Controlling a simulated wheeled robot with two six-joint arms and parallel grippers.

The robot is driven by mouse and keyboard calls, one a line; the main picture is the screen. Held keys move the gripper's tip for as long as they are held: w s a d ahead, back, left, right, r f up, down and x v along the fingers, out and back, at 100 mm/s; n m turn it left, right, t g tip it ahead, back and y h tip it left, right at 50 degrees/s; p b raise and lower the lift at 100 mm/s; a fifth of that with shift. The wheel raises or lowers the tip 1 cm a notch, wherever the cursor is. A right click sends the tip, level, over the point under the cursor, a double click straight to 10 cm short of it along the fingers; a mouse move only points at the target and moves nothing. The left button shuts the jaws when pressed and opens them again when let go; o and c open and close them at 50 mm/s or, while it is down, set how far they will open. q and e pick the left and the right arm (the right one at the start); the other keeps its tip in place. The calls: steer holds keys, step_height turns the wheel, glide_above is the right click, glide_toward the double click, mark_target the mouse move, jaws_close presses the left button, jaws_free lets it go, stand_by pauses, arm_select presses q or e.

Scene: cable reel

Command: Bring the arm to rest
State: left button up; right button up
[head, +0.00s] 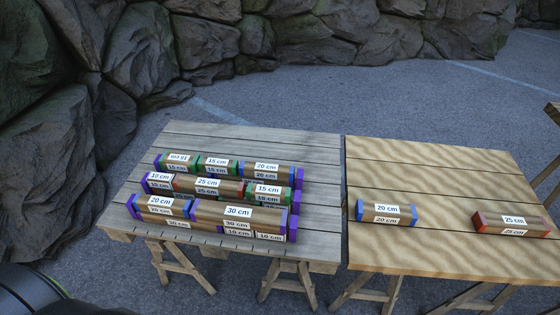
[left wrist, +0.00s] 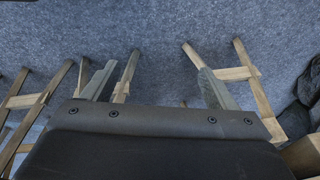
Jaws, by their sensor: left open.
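My left gripper (left wrist: 157,76) shows in the left wrist view with its two grey fingers spread apart and nothing between them. Grey ground and wooden trestle legs (left wrist: 240,75) lie beyond the fingers. In the head view neither gripper can be seen. My right gripper shows in no view.
A grey plank table (head: 300,150) holds several labelled brown blocks in rows, among them a purple-ended 30 cm block (head: 260,219). A tan table (head: 420,255) adjoins it on the right, with a blue-ended 20 cm block (head: 372,210) and a red-ended 25 cm block (head: 490,221). Rocks (head: 135,50) stand behind.

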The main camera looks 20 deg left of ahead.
arm_select(q)
steer(key=s+d+f+g, duration=0.1)
steer(key=s+f, duration=1.2)
steer(key=s, duration=0.1)
steer(key=shift+s+d+p, duration=0.15)
steer(key=shift+d+p, duration=0.05)
steer(key=shift+p, duration=0.25)
